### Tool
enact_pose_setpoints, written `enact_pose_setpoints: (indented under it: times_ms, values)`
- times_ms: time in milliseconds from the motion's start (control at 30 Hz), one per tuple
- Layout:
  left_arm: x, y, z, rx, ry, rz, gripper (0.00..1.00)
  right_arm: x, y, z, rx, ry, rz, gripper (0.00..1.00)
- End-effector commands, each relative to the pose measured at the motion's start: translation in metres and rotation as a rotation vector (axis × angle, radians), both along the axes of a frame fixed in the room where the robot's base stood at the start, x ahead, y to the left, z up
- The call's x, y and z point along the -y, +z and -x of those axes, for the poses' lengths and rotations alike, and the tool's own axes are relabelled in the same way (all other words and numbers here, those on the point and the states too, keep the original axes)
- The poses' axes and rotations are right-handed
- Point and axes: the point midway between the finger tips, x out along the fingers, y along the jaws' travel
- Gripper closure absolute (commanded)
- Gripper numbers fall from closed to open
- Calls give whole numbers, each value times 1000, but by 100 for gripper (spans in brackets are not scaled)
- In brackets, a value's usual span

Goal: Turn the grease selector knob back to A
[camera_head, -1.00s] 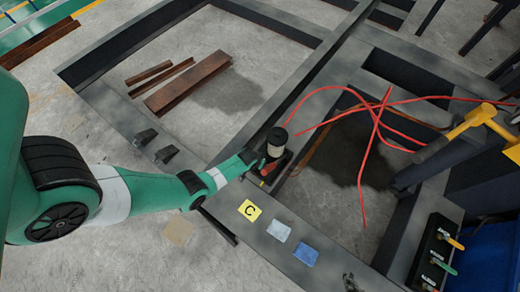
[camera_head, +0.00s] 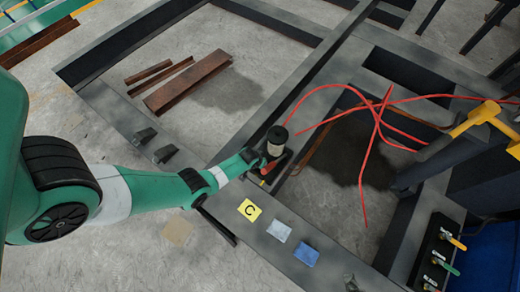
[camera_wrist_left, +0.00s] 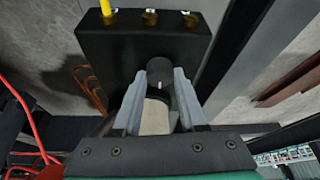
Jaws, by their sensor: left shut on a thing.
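My left gripper (camera_head: 267,162) is at the beam near a small upright cylinder with a black cap and pale body (camera_head: 277,141). In the left wrist view, the two grey fingers of the gripper (camera_wrist_left: 160,78) are shut on a round dark knob (camera_wrist_left: 160,69), one on each side. A short white mark shows on the knob's near side. Behind it is a black block (camera_wrist_left: 143,42) with several brass fittings along its top. A beige surface (camera_wrist_left: 155,117) shows between the fingers, below the knob. I cannot read any letter beside the knob. My right gripper is not in view.
A yellow card marked C (camera_head: 249,210), a white card (camera_head: 279,230) and a blue card (camera_head: 306,253) lie on the beam. Red rods (camera_head: 377,125) cross the frame opening. A black panel with coloured levers (camera_head: 437,255) stands at right. Rusty steel pieces (camera_head: 188,80) lie at the upper left.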

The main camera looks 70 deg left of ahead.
Motion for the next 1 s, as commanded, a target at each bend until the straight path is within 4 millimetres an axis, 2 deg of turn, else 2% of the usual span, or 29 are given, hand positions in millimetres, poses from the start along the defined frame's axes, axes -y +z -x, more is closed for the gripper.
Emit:
enact_pose_setpoints:
  times_ms: [200,467,500,633,900,1000]
  values:
    - [1,-1,-1,0,106,0,100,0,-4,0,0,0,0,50]
    - [1,0,-1,0,114,0,100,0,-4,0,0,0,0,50]
    - [1,0,-1,0,114,0,53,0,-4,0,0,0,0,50]
    - [1,0,0,0,114,0,30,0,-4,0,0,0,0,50]
    - [1,0,-1,0,114,0,29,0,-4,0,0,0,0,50]
    - [2,6,0,0,113,0,29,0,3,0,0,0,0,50]
